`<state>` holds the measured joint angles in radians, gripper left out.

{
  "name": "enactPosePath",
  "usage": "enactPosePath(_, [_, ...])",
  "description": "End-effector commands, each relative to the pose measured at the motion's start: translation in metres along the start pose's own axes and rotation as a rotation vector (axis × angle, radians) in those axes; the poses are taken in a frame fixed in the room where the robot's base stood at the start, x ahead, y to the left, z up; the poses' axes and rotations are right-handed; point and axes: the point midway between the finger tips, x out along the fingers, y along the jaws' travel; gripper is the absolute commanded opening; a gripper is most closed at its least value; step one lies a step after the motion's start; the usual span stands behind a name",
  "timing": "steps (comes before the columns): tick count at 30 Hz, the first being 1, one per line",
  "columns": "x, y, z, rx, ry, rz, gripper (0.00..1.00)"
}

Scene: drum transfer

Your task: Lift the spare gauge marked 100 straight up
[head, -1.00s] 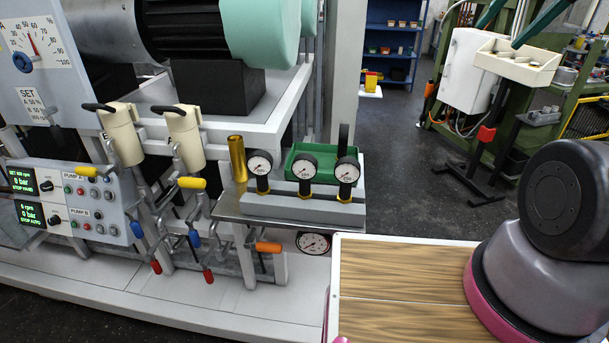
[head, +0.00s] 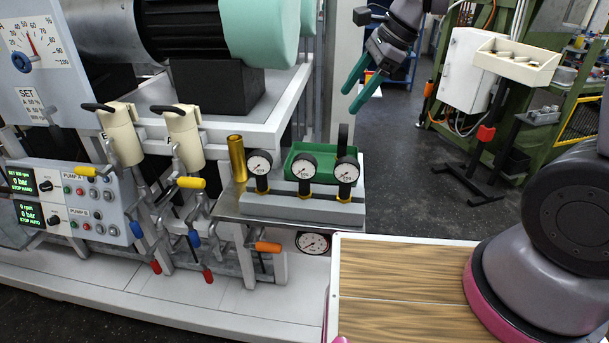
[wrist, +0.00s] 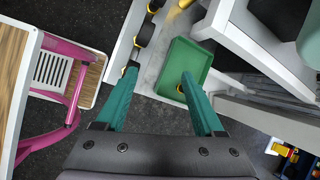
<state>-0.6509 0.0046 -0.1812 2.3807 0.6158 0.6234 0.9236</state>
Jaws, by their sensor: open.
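Three round white-faced gauges with black rims stand upright in a row on a grey rack (head: 290,206): left gauge (head: 259,163), middle gauge (head: 303,168) and right gauge (head: 347,171). Their dial markings are too small to read, so I cannot tell which is marked 100. My gripper (head: 349,102) is open and empty, with teal fingers pointing down, above and beyond the rack. In the wrist view the gripper (wrist: 158,70) is over the green tray's side, and the left fingertip appears beside the nearest gauge top.
A green tray (head: 300,150) stands behind the gauges. A brass cylinder (head: 237,158) stands at the rack's left. Another gauge (head: 313,243) hangs below the shelf edge. Valves with coloured handles are at left. A wood-topped surface (head: 400,285) lies in front. Space above the gauges is clear.

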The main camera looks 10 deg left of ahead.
Motion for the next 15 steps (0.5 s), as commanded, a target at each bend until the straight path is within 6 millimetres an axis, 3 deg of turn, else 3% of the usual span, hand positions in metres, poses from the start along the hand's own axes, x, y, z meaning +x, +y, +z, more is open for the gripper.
enactPosePath(1, [0.028, 0.006, 0.008, 0.069, 0.006, 0.042, 0.70])
enactPosePath(6, [0.089, 0.021, 0.022, 0.286, 0.047, 0.106, 0.70])
enactPosePath(15, [0.133, 0.032, 0.025, 0.396, 0.082, 0.127, 0.70])
